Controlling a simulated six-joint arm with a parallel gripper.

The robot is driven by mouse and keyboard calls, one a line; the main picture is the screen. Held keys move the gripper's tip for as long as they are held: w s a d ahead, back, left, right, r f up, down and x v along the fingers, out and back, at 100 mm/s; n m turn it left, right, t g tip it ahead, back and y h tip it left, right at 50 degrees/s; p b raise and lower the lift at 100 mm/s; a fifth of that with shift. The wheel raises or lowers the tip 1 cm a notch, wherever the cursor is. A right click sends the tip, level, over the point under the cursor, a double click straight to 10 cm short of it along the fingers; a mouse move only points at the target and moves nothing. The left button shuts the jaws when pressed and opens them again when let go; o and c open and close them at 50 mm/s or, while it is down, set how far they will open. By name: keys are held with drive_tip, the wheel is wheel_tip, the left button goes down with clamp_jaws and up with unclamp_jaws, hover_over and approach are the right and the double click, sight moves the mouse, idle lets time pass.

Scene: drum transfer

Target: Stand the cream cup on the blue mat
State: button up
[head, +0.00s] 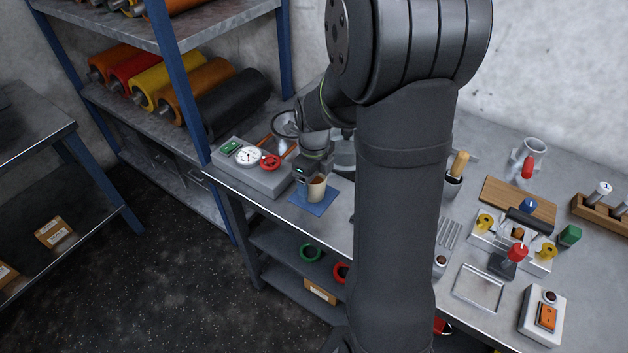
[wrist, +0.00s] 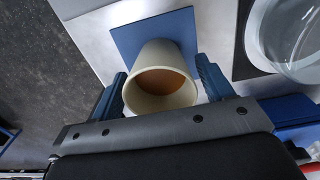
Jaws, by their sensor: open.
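The cream cup (head: 316,188) stands upright on the blue mat (head: 323,205) near the bench's front edge. In the wrist view, the cup (wrist: 160,92) shows its open mouth and brown inside, with the mat (wrist: 174,29) showing beyond and beside it. My gripper (wrist: 162,85) is open, with one finger on each side of the cup and small gaps visible between fingers and cup. In the head view, my gripper (head: 309,175) is at the cup, and its fingers are partly hidden.
A grey box with a dial (head: 247,156) and red knob stands left of the mat. A glass bowl (wrist: 291,38) sits close on the right in the wrist view. The bench's front edge is near the mat. My arm hides the middle of the bench in the head view.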

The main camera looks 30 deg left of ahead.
wheel_tip(320, 180, up, 12)
drive_tip(key=shift+r, duration=0.15)
idle(0.5)
wheel_tip(320, 180, down, 13)
drive_tip(key=shift+r, duration=2.3)
